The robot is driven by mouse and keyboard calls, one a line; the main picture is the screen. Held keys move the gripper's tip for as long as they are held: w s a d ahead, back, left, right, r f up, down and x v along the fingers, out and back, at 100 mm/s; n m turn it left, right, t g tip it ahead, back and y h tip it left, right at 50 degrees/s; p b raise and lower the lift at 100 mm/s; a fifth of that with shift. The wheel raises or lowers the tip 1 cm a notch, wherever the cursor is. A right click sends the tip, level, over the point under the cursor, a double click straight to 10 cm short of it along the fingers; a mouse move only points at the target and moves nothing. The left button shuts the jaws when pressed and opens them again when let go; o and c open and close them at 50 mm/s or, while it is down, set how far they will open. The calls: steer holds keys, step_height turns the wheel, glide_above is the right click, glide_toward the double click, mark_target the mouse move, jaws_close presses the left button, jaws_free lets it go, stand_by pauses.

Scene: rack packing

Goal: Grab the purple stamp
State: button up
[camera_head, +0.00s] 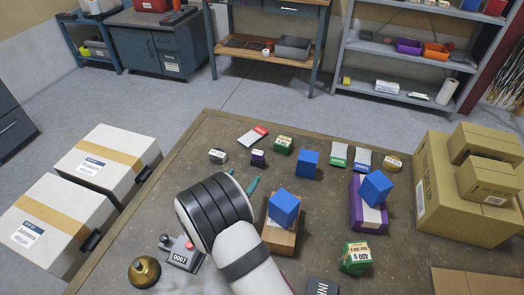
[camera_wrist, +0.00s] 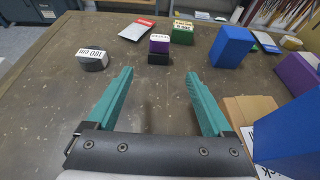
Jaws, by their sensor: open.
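The purple stamp (camera_head: 258,157) is a small block with a white label and dark base, standing on the brown table. In the wrist view the purple stamp (camera_wrist: 159,45) is upright ahead of my fingers, near the middle. My gripper (camera_wrist: 160,75) is open, its two teal fingers apart with only bare tabletop between them. It is short of the stamp and not touching it. In the head view my gripper (camera_head: 243,181) is mostly hidden by my wrist.
A grey stamp (camera_head: 217,156) stands left of the purple stamp and a green stamp (camera_head: 283,145) right of it. A red-and-white packet (camera_head: 253,135) lies behind. A blue block (camera_head: 308,163) stands to the right. Another blue block (camera_head: 283,207) rests on a cardboard box (camera_head: 278,238) beside my gripper.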

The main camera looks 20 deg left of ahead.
mark_target(256, 156)
steer(key=x, duration=0.8)
steer(key=r+x, duration=0.1)
steer(key=x, duration=0.3)
steer(key=shift+w, duration=0.6)
jaws_close()
